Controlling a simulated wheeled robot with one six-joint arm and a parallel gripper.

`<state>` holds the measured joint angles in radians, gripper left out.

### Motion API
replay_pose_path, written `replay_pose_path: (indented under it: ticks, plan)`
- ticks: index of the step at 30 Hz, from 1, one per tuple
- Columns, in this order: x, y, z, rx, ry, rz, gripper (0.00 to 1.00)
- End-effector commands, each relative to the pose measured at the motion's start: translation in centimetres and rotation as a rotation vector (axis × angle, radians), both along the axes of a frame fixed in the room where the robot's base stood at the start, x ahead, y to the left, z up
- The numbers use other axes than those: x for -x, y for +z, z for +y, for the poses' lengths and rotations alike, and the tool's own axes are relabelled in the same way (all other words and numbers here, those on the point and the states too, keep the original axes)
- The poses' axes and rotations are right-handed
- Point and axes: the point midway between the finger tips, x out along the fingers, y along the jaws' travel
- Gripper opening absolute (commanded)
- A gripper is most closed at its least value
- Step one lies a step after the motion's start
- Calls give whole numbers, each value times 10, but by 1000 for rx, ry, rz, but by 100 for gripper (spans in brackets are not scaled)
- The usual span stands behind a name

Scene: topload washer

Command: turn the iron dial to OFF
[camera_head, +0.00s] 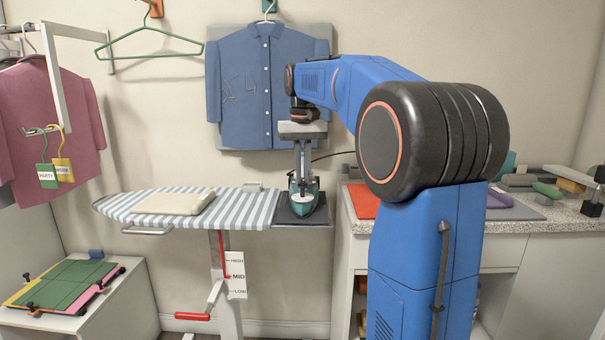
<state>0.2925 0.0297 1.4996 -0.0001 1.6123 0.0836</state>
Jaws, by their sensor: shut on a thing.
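A teal iron (304,204) with a pale top stands on the dark rest pad (318,218) at the right end of the ironing board. My gripper (303,182) reaches straight down onto the top of the iron, with its fingers close together. It is shut on a small part there, which appears to be the iron's dial. The dial itself is hidden by the fingers and too small to make out, so its setting and the OFF mark cannot be read.
The striped ironing board (245,208) carries a folded cream cloth (172,201). A blue shirt (245,85) hangs on the wall behind my arm. A dark cord runs from near the iron to the right. A cluttered counter (525,227) stands right; a low white cabinet (130,300) stands left.

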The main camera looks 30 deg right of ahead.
Motion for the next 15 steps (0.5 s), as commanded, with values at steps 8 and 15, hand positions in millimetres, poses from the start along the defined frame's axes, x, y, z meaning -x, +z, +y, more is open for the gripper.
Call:
replay_pose_path:
  ticks: [8,15]
  plan:
    - [0,0,0,0,262,-1,0]
    - [0,0,0,0,490,-1,0]
